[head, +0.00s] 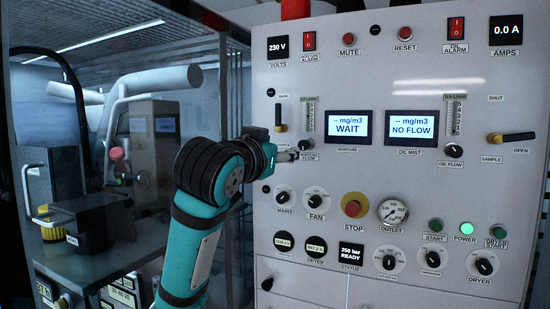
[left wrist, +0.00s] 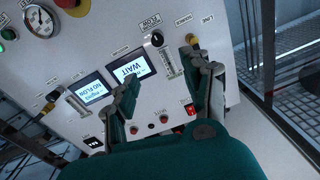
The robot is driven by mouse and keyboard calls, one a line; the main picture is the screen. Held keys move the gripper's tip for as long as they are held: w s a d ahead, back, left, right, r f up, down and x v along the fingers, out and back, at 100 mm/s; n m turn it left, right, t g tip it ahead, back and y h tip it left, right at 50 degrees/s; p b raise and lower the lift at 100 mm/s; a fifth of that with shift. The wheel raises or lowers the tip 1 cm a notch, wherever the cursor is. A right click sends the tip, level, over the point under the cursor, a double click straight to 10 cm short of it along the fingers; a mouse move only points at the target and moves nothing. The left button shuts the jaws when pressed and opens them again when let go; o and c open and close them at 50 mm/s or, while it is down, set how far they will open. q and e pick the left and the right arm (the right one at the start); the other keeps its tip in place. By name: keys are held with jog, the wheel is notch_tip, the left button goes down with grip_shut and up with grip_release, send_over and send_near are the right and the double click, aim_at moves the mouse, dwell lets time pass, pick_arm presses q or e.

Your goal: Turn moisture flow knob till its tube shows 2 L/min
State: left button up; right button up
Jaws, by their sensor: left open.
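The moisture flow knob (head: 306,145) is a small dark knob on the light grey panel, below its clear scaled tube (head: 309,116). The knob also shows in the left wrist view (left wrist: 157,38), black, with the tube (left wrist: 172,64) beside it. The tube's reading is too small to make out. My left gripper (head: 291,155) is just left of and slightly below the knob in the head view. In the left wrist view its fingers (left wrist: 159,68) are apart and empty, with the knob beyond the gap. Contact with the panel cannot be told. My right gripper is out of view.
The moisture screen (head: 353,127) reads WAIT; the oil mist screen (head: 412,128) reads NO FLOW. A yellow-based lever (head: 280,122) stands close above my left gripper. The oil flow knob (head: 454,151) is farther right. Mains (head: 283,198) and fan (head: 316,201) knobs sit below.

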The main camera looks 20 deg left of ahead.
pick_arm(q)
jog(key=p, duration=0.9)
send_near(303, 146)
jog(key=shift+m, duration=0.3)
jog(key=w, duration=0.9)
jog(key=shift+w+a+r, duration=0.1)
jog(key=shift+w+r, duration=0.1)
jog(key=shift+w, duration=0.05)
jog(key=shift+w+f, duration=0.15)
jog(key=shift+w, duration=0.25)
grip_shut()
